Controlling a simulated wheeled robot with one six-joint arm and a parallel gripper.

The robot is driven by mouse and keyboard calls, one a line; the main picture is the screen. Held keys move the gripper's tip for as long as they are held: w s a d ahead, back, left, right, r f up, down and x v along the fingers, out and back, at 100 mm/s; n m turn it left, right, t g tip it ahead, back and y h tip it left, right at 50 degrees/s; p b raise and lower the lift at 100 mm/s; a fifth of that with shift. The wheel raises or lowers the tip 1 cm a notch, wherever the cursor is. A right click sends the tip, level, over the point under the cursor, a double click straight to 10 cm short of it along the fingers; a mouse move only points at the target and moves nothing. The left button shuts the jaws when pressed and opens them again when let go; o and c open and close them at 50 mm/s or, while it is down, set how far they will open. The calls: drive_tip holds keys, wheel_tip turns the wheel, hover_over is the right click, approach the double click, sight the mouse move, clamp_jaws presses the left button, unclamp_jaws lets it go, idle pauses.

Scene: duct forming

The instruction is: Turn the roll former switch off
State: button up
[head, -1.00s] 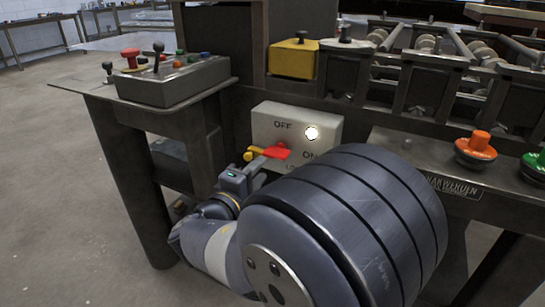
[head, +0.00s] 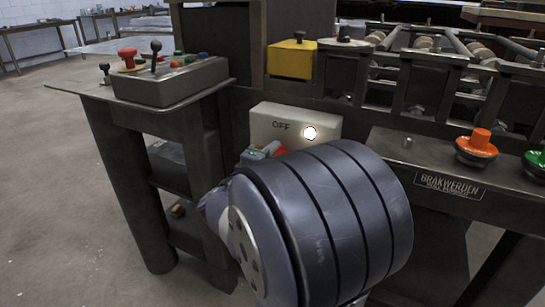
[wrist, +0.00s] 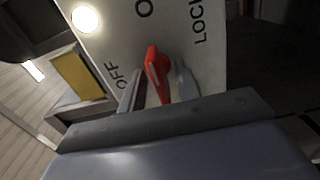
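The roll former switch is a pale box (head: 262,125) on the machine's front, marked OFF, ON and LOCK. A lit white lamp (head: 310,133) is on its face. Its red handle (head: 279,149) is mostly hidden behind my arm in the head view. In the wrist view the red handle (wrist: 156,68) stands out from the plate (wrist: 185,35), near the OFF lettering. My gripper (wrist: 159,88) has one finger on each side of the handle, with a gap visible on the right side, so it looks open. I cannot tell which mark the handle points to.
A grey control box (head: 175,82) with a red knob and levers stands on a side table to the left. A yellow block (head: 291,59) sits above the switch. An orange button (head: 478,145) and a green button (head: 537,163) are to the right. Open floor lies at left.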

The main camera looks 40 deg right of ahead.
clamp_jaws()
drive_tip(key=shift+n, duration=0.5)
drive_tip(key=n, duration=0.3)
drive_tip(key=shift+p, duration=0.3)
drive_tip(key=n+p, duration=0.1)
drive_tip(key=n, duration=0.2)
drive_tip(key=shift+n, duration=0.3)
drive_tip(key=n+p, duration=0.3)
drive_tip(key=n, duration=0.3)
drive_tip(key=shift+r+p, duration=0.1)
drive_tip(key=shift+p, duration=0.3)
drive_tip(key=shift+n+p, duration=1.35)
drive_tip(key=shift+n, duration=0.75)
